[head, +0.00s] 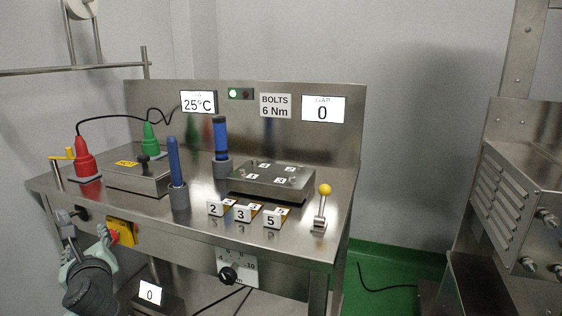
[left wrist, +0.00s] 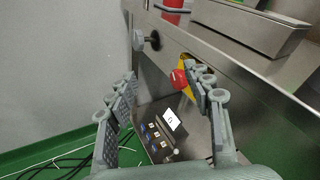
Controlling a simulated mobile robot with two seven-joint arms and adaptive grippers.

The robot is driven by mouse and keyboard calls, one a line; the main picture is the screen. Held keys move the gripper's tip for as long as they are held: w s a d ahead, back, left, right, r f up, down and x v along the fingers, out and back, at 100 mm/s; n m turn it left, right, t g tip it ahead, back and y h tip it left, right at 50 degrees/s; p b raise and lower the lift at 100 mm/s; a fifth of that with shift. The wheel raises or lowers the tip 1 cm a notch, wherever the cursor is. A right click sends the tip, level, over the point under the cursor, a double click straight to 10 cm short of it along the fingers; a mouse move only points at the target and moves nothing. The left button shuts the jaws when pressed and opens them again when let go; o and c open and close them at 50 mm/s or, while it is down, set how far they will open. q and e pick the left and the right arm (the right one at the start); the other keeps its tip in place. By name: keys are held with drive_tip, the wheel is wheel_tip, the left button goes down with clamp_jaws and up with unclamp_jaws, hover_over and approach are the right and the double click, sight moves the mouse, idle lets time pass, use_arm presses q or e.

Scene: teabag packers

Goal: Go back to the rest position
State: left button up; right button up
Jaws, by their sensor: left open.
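My left gripper (head: 86,234) is at the lower left in the head view, in front of the steel bench's front face. It is open and holds nothing. In the left wrist view its two fingers stand apart, with the open gap (left wrist: 161,82) between their tips. A red button on a yellow box (head: 122,232) is on the bench front, just right of the gripper. The red button (left wrist: 178,79) appears beside the right finger in the wrist view; whether they touch I cannot tell. A dark knob (head: 80,214) sits just above the gripper. My right gripper is not in view.
The steel bench (head: 318,240) carries a red cone (head: 84,160), a green cone (head: 150,140), blue-handled tools (head: 175,160), numbered blocks (head: 243,212) and a yellow-tipped lever (head: 322,205). A small display box (head: 150,293) is below. A louvred steel cabinet (head: 515,190) stands right; green floor between is mostly clear.

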use_arm(q)
drive_tip(key=s+d+f+n+g+h, duration=0.2)
drive_tip(key=s+f+n+g+h, duration=0.5)
drive_tip(key=s+f+n, duration=1.65)
drive_tip(key=s+d+f+g+h+p, duration=0.1)
drive_tip(key=s+d+f, duration=0.4)
drive_tip(key=d+f, duration=0.5)
drive_tip(key=shift+d+m+g+h, duration=0.35)
drive_tip(key=shift+d+g, duration=0.55)
drive_tip(key=shift+d, duration=0.2)
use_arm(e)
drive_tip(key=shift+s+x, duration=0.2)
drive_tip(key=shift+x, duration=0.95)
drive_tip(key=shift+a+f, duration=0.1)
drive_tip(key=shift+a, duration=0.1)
